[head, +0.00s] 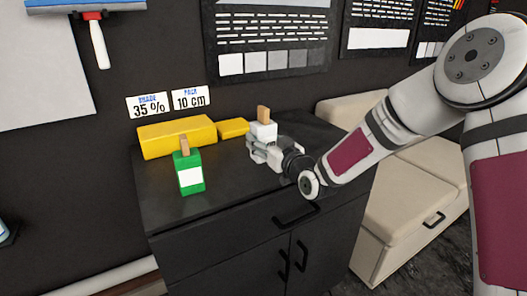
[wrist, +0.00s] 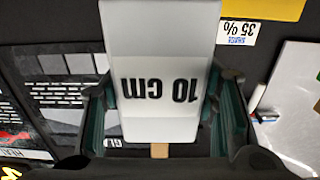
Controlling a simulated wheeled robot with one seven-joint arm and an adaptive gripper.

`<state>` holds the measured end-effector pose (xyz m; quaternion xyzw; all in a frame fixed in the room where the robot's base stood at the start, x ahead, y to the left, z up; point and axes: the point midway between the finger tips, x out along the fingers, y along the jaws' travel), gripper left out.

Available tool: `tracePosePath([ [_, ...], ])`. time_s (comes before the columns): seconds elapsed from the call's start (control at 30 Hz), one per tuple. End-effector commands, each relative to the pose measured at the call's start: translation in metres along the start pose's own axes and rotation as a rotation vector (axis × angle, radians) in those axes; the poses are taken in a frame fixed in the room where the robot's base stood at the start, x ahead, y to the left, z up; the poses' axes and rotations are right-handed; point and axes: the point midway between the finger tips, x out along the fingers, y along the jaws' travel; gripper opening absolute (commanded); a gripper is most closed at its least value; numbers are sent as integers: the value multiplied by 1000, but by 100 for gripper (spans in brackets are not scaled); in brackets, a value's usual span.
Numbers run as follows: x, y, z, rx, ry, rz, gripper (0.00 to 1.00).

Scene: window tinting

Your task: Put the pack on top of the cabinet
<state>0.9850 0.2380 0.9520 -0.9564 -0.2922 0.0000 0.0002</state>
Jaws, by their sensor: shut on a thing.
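The pack (head: 262,131) is white with a tan tab on top. In the wrist view the pack (wrist: 160,60) fills the middle and reads "10 cm" upside down. My gripper (head: 262,149) is shut on it, with a finger on each side in the wrist view (wrist: 160,115). The pack is upright over the right back part of the black cabinet (head: 225,195). Its lower part is hidden by my gripper, so I cannot tell whether it touches the cabinet top.
A green bottle-like item (head: 190,178) with a white label stands on the cabinet. A long yellow block (head: 177,137) and a smaller yellow piece (head: 233,128) lie behind it. Signs (head: 190,98) hang on the wall. The cabinet top's front middle is clear. A beige bench (head: 405,205) is right.

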Motion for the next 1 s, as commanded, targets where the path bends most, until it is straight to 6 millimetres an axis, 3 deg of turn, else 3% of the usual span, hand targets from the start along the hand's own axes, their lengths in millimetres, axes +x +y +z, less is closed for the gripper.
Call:
tracePosePath([
  [0.23, 2, 0, 34, 2, 0, 0, 22],
  [0.63, 2, 0, 39, 0, 1, 0, 22],
  [0.67, 2, 0, 39, 0, 0, 0, 56],
  [0.73, 2, 0, 38, 0, 0, 0, 72],
  [1.0, 2, 0, 38, 0, 0, 0, 74],
])
